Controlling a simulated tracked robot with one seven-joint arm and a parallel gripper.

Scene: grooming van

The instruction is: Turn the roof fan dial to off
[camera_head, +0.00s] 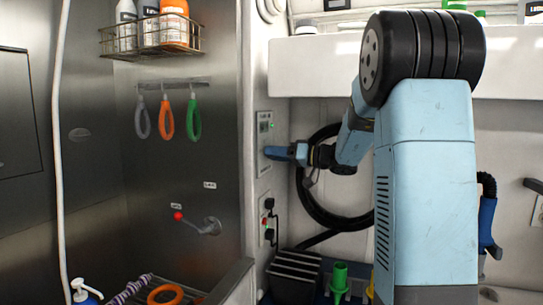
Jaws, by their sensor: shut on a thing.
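A pale control panel (264,121) is on the white wall edge just right of the steel stall. It has a small display and a green light in its upper part. My gripper (272,153) reaches in from the right and its fingertips are at the lower part of this panel. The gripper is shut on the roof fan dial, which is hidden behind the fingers. I cannot see the dial's pointer or its setting.
A coiled black hose (306,199) hangs behind my forearm. A steel stall with a red-knobbed lever (179,216) and coloured loops (166,119) stands left. A white shelf (318,66) runs above.

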